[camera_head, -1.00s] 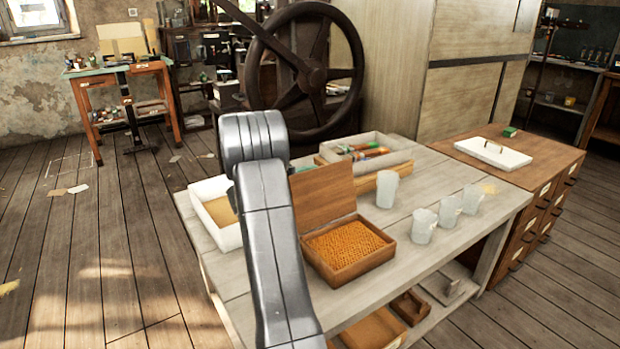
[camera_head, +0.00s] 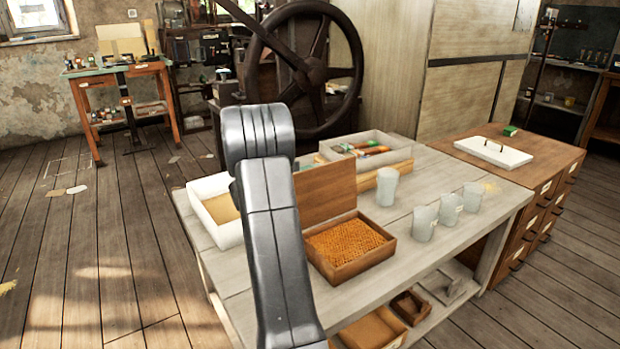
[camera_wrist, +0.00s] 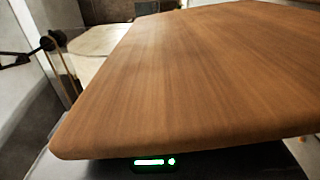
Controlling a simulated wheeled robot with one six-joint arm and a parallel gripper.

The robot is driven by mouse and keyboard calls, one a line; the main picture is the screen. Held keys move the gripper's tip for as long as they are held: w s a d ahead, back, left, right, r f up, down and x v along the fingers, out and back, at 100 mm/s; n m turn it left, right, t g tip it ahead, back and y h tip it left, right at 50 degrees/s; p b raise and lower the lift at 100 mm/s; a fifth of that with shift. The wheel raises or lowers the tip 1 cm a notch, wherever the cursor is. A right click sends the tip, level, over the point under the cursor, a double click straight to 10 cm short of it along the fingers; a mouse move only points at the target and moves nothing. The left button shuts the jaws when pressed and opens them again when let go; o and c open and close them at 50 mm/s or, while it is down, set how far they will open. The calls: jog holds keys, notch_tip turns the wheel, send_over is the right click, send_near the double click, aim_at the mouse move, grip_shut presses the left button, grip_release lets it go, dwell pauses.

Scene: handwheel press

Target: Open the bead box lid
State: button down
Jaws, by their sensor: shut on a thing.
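The bead box (camera_head: 352,268) is a brown wooden box on the pale workbench, full of orange beads (camera_head: 350,240). Its lid (camera_head: 325,192) stands raised along the box's back edge, so the box is open. In the wrist view the lid (camera_wrist: 190,75) is a broad brown panel filling most of the picture. My gripper (camera_wrist: 155,163) shows only as a dark body with green lights under the lid's near edge; it is shut on the lid. Its fingertips are hidden by the panel. In the head view my arm hides the gripper and part of the lid's left side.
A white tray (camera_head: 232,237) lies left of the lid, and a pale divided tray (camera_head: 400,152) stands behind it. Several cloudy cups, one nearest the box (camera_head: 424,226), stand on the right. A large dark handwheel (camera_head: 312,70) rises behind the bench (camera_head: 475,240).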

jog(key=shift+s+d+r+m+b, duration=0.1)
jog(key=shift+s+d+m+b, duration=0.4)
jog(key=shift+b, duration=0.4)
jog(key=shift+s+a, duration=0.1)
jog(key=c, duration=1.5)
grip_release()
jog(key=shift+r, duration=0.1)
jog(key=p+v, duration=0.2)
jog(key=v, duration=1.2)
